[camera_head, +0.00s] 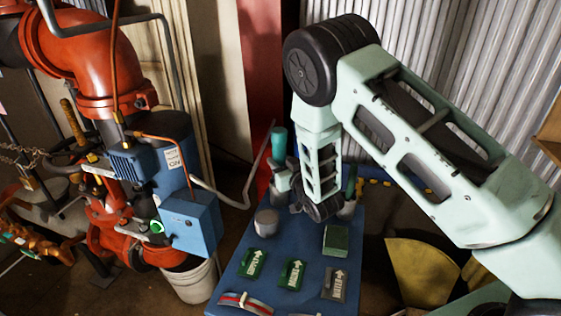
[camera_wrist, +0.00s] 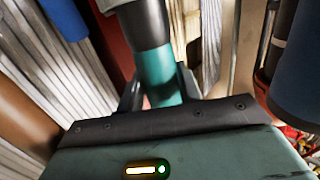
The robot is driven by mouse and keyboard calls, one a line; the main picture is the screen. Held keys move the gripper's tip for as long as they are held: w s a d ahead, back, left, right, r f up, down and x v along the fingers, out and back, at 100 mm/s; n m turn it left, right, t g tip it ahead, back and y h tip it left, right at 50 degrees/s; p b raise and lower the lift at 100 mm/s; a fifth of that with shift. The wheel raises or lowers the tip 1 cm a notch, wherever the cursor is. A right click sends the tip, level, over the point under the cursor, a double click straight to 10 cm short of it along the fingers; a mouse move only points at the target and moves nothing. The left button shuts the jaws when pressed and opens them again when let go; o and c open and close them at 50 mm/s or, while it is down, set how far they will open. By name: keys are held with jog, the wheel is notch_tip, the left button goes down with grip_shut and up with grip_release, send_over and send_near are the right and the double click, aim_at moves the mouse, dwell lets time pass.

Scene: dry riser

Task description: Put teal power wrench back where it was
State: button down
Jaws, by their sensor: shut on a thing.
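The teal power wrench (camera_head: 279,142) shows in the head view as a teal upright cylinder above the back of the blue table. In the wrist view its teal body (camera_wrist: 155,67) with a dark upper part stands between the fingers. My gripper (camera_wrist: 160,88) is shut on the teal part. In the head view my gripper (camera_head: 283,180) is partly hidden by my arm, at the table's back left. The lower end of the wrench is hidden, so I cannot tell whether it touches the table.
The blue table (camera_head: 228,288) holds a grey cylinder (camera_head: 266,222), a green block (camera_head: 336,240), and green labelled plates (camera_head: 292,273). A green-handled thing (camera_head: 351,180) stands behind my arm. Red pipework (camera_head: 95,60) and a blue box (camera_head: 190,225) stand left. A red column (camera_head: 262,70) rises behind.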

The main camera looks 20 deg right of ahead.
jog(key=c, duration=0.9)
grip_release()
jog(key=shift+c, duration=0.2)
jog(key=f+b+v, duration=0.1)
jog(key=b+v, duration=0.2)
jog(key=v, duration=0.9)
jog(key=s+a+r+n+g, duration=0.2)
jog(key=s+a+r+g, duration=0.2)
jog(key=s+a+g, duration=0.75)
jog(key=s+d+r+n+g+h, duration=0.1)
jog(key=s+r+g, duration=0.1)
jog(key=s, duration=0.7)
jog(key=s+d+r+n+g+h, duration=0.1)
jog(key=s+r+n+g, duration=0.1)
jog(key=s, duration=0.7)
jog(key=shift+s+d+r+g+h, duration=0.4)
jog(key=shift+r+g, duration=0.35)
jog(key=shift+r, duration=0.05)
